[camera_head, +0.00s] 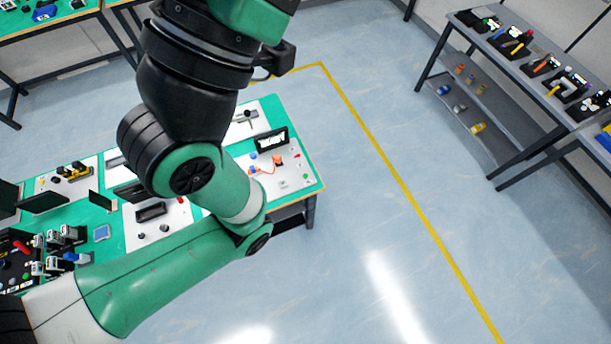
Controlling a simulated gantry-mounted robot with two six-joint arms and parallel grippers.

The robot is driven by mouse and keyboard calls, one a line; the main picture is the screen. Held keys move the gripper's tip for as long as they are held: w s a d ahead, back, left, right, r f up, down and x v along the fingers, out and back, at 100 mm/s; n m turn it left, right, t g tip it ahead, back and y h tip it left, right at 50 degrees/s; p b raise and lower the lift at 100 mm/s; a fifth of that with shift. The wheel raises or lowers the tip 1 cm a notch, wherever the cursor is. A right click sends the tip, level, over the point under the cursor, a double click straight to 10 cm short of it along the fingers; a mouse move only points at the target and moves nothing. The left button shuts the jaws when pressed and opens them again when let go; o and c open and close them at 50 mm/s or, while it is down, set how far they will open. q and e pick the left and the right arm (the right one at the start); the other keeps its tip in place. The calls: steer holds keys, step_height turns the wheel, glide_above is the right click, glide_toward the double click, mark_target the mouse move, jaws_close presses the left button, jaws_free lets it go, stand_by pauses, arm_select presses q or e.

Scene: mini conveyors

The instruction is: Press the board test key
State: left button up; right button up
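The green workbench (316,178) stands under my arm. On its right end lies a white panel (300,165) with a small dark screen (271,139), an orange part (277,160) with an orange wire, a blue part (253,156) and small grey key-like pieces (284,184). I cannot tell which piece is the board test key. One of my arms (160,275), green and black, crosses over the bench and hides much of its middle. Neither gripper can be made out; no fingertips show in the picture.
More devices stand on the bench's left: a tablet-like screen (42,202), a yellow-black item (74,171) and a white panel with a dark box (151,212). A grey tool shelf (480,45) stands at the upper right. The floor between is clear, with a yellow line (400,182).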

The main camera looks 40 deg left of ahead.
arm_select(q)
jaws_close()
stand_by(1.4)
